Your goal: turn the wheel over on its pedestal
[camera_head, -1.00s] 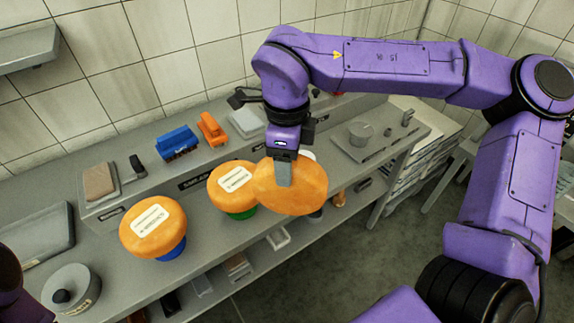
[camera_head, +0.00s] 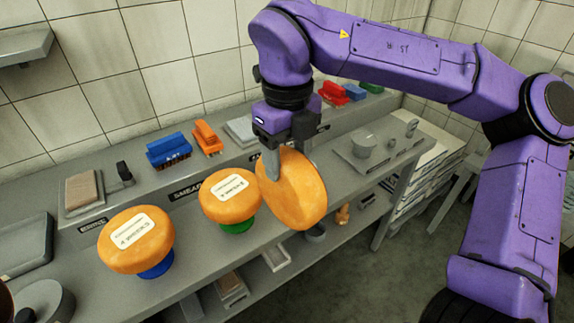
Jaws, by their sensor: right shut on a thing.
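My right gripper (camera_head: 285,168) is shut on an orange cheese wheel (camera_head: 296,192) at its upper edge. This wheel is tilted steeply, with a broad face toward the camera, and is held up off the bench. A second wheel (camera_head: 229,196) with a white label lies flat on a green pedestal (camera_head: 238,227), just left of the held wheel. A third labelled wheel (camera_head: 136,240) lies flat on a blue pedestal (camera_head: 157,268) further left. My left gripper is not in view.
The grey bench (camera_head: 80,290) has a raised back ledge with a blue brush (camera_head: 168,149), an orange brush (camera_head: 207,137) and a sponge on a tray (camera_head: 84,190). A scale-like plate (camera_head: 375,150) stands at the right. A lower shelf holds small trays.

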